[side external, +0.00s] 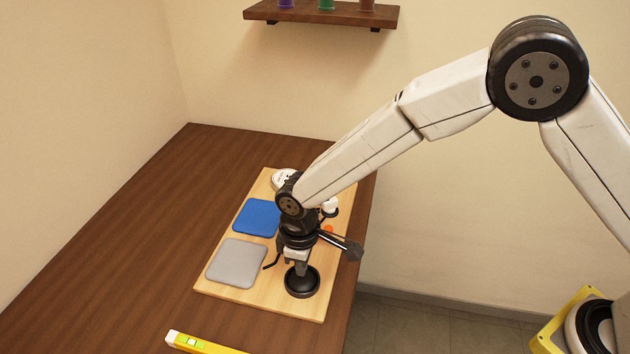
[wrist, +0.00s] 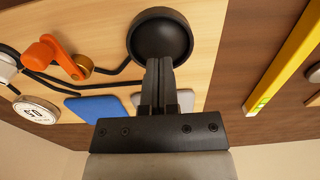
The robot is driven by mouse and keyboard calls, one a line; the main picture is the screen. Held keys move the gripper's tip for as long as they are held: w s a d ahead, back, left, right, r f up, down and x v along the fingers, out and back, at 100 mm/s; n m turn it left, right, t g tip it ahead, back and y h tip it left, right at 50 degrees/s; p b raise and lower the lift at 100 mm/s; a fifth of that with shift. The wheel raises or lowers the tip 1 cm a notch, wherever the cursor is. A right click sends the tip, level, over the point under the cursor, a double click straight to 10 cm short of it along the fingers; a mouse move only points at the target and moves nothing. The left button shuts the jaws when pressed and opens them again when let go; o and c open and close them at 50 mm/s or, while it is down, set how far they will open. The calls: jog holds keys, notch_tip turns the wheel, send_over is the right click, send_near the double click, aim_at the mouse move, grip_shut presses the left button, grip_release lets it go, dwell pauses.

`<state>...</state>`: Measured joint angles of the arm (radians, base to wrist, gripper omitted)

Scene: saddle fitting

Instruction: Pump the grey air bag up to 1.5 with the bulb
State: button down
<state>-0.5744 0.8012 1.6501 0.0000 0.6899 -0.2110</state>
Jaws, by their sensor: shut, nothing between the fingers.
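The grey air bag (side external: 237,262) lies flat-looking on the light wooden board, left of my gripper; a sliver of the grey bag (wrist: 186,100) shows beside the fingers in the wrist view. The black round bulb (side external: 302,283) sits on the board's near right part. In the wrist view the bulb (wrist: 160,38) is just beyond my fingertips. My gripper (side external: 300,270) is shut and empty, pointing down over the bulb; the wrist view shows its fingers together (wrist: 158,62). I cannot tell whether the tips touch the bulb. The white gauge (wrist: 37,110) is visible, its reading too small to tell.
A blue bag (side external: 256,217) lies behind the grey one. An orange lever (wrist: 52,54) on a brass valve (wrist: 84,66) and black hoses are on the board (side external: 218,290). A yellow level (side external: 200,344) lies at the table's front. The table's left side is clear.

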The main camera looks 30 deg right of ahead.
jog(key=shift+r, duration=1.95)
jog(key=shift+f, duration=0.65)
jog(key=shift+f, duration=0.4)
jog(key=shift+f, duration=0.85)
jog(key=shift+r, duration=1.9)
jog(key=shift+f, duration=0.5)
